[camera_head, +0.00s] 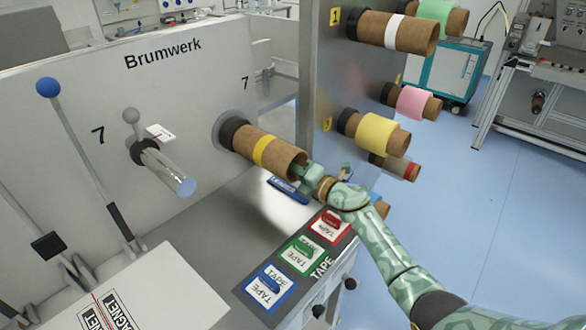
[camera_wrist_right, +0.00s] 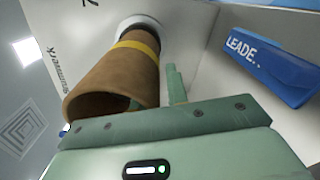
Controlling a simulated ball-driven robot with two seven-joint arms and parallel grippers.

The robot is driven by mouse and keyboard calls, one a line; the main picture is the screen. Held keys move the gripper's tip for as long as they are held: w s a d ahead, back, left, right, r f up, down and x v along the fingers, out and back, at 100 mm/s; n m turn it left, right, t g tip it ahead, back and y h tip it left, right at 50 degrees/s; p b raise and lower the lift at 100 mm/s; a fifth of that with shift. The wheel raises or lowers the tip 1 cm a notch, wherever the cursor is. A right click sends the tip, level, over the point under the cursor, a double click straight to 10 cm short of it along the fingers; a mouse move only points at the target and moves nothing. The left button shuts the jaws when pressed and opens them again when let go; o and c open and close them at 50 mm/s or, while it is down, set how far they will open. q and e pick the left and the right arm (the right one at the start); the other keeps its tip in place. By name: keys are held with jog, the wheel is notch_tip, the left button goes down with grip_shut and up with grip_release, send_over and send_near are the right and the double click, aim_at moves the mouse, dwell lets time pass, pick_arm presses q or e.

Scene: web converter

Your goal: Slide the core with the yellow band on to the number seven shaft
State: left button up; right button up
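A bare metal shaft (camera_head: 172,172) sticks out further left, beside another "7". My right gripper (camera_head: 308,176) is at the core's open outer end. My left gripper is not in view.
A grey rack (camera_head: 315,60) at the right holds several other cores, including one with a wide yellow sleeve (camera_head: 377,136). Levers (camera_head: 82,150) stand at the left. Tape holders (camera_head: 300,257) lie below on the bench, and a blue box (camera_wrist_right: 262,68) is near the gripper.

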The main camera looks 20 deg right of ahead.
jog(key=shift+w+a+r, duration=0.15)
jog(key=shift+a+r, duration=0.2)
jog(key=shift+r, duration=0.45)
jog(key=shift+s+d+f+p, duration=0.25)
jog(key=shift+p, duration=0.05)
jog(key=p+v, duration=0.1)
jog(key=v, duration=0.3)
jog(key=shift+a+f, duration=0.1)
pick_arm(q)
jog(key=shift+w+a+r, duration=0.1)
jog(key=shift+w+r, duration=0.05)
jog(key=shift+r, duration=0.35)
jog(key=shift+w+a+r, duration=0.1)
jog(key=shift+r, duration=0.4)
pick_arm(e)
jog(key=v, duration=1.2)
jog(key=shift+d+f, duration=0.3)
jog(key=shift+f, duration=0.1)
